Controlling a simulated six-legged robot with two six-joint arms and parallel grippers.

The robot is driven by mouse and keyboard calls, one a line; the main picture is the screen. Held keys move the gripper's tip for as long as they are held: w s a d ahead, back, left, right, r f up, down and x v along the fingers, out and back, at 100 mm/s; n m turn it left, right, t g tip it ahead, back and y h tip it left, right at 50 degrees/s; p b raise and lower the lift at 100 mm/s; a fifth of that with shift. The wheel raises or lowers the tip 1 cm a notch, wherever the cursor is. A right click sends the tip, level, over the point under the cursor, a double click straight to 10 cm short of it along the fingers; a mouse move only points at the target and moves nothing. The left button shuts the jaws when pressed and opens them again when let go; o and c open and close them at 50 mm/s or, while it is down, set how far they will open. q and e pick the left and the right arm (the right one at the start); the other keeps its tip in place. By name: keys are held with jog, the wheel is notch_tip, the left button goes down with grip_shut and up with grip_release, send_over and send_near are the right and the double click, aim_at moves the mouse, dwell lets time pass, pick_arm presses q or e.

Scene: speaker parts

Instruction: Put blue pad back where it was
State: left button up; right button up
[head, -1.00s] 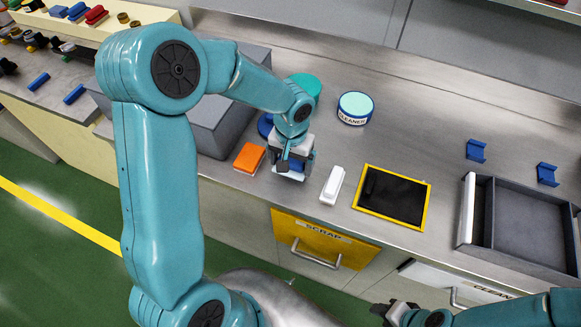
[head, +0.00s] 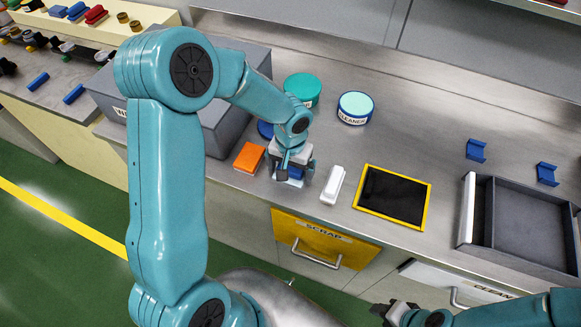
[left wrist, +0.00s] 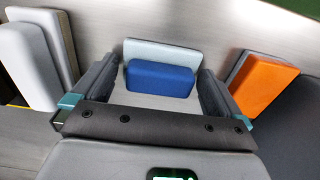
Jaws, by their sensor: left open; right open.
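The blue pad (left wrist: 160,78) with its pale backing (left wrist: 162,50) rests on the steel counter in the left wrist view, with gaps to the fingers on both sides. A bit of its blue shows under my left gripper in the head view (head: 295,172); the rest is hidden there. My left gripper (head: 291,179) is open, its two fingers on either side of the pad in the left wrist view (left wrist: 158,70). My right gripper (head: 388,309) is low at the counter's front, away from the pad.
An orange pad (head: 249,157) lies left of my left gripper, a white pad (head: 333,185) right of it. A yellow-framed black panel (head: 393,196) and a grey tray (head: 467,222) lie further right. A teal tin (head: 303,87), a cleaner tin (head: 355,107) and a grey box (head: 215,133) stand behind.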

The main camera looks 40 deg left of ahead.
aim_at(290, 169)
pick_arm(q)
notch_tip(290, 169, up, 12)
dwell(0.4)
dwell(0.4)
